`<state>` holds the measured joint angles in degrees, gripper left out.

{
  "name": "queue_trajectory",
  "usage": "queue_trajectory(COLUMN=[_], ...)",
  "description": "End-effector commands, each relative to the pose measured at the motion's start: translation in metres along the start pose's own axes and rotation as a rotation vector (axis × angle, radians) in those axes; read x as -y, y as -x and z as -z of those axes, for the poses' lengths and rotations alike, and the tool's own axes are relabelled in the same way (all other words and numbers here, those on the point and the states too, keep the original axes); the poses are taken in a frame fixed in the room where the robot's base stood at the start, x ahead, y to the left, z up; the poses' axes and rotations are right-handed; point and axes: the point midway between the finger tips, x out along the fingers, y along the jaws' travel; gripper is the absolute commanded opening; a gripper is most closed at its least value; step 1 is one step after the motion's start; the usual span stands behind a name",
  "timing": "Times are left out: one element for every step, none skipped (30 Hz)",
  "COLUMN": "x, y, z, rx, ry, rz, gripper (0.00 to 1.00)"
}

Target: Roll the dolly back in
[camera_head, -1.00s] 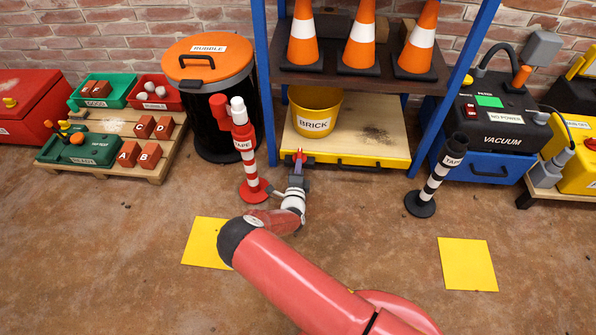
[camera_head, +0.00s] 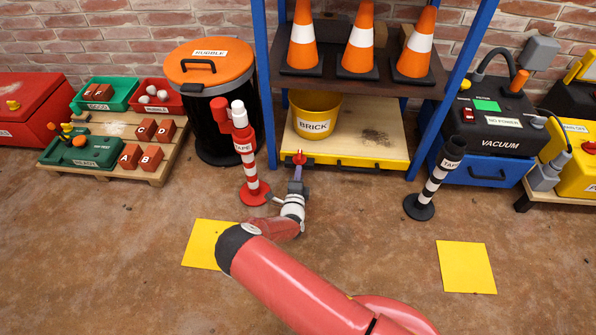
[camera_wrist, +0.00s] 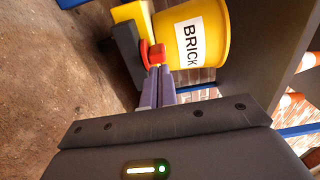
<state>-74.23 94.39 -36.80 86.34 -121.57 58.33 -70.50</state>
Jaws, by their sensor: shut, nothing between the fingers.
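The dolly is a low platform with a pale wooden top (camera_head: 350,150) and a yellow front edge (camera_head: 370,164). It sits under the blue-legged shelf, its front about level with the front legs. A yellow bucket marked BRICK (camera_head: 315,115) stands on it and also shows in the wrist view (camera_wrist: 198,35). My gripper (camera_head: 299,165) is shut and empty at the dolly's front left. In the wrist view, its fingertips (camera_wrist: 157,72) are right at a red knob (camera_wrist: 153,54) on the dolly's front. I cannot tell whether they touch it.
A red-and-white TAPE post (camera_head: 250,165) stands close left of my gripper. A black-and-white TAPE post (camera_head: 435,180) stands at the right leg. Orange cones (camera_head: 360,45) are on the shelf above. Two yellow floor squares (camera_head: 466,266) lie in front. The floor between them is clear, apart from my arm.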

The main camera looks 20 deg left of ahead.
Motion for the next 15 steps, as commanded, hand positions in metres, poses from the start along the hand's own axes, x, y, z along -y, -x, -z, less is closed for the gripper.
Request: queue_trajectory(x=[0.002, 0.002, 0.002, 0.002, 0.001, 0.001, 0.001, 0.001, 0.001, 0.001, 0.0, 0.0, 0.0, 0.0, 0.0], y=[0.006, 0.016, 0.027, 0.034, 0.042, 0.051, 0.058, 0.064, 0.072, 0.077, 0.082, 0.088, 0.092, 0.095, 0.099], z=[-0.001, -0.001, -0.002, -0.001, -0.001, -0.001, -0.001, -0.001, -0.001, -0.001, -0.001, -0.001, -0.001, -0.001, -0.001], rx=[-0.001, 0.0, 0.001, 0.0, 0.0, 0.0, 0.0, 0.0, -0.001, 0.0, 0.0, -0.001, -0.002, -0.001, -0.001], ry=[0.001, 0.002, 0.003, 0.003, 0.003, 0.002, 0.002, 0.002, 0.002, 0.002, 0.002, 0.001, 0.0, 0.0, 0.0], rz=[-0.002, -0.004, -0.004, -0.003, -0.004, -0.004, -0.004, -0.004, -0.003, -0.003, -0.003, -0.003, -0.002, -0.002, -0.002], gripper=[0.0, 0.0, 0.0, 0.0, 0.0, 0.0, 0.0, 0.0, 0.0, 0.0, 0.0, 0.0, 0.0, 0.0, 0.0])
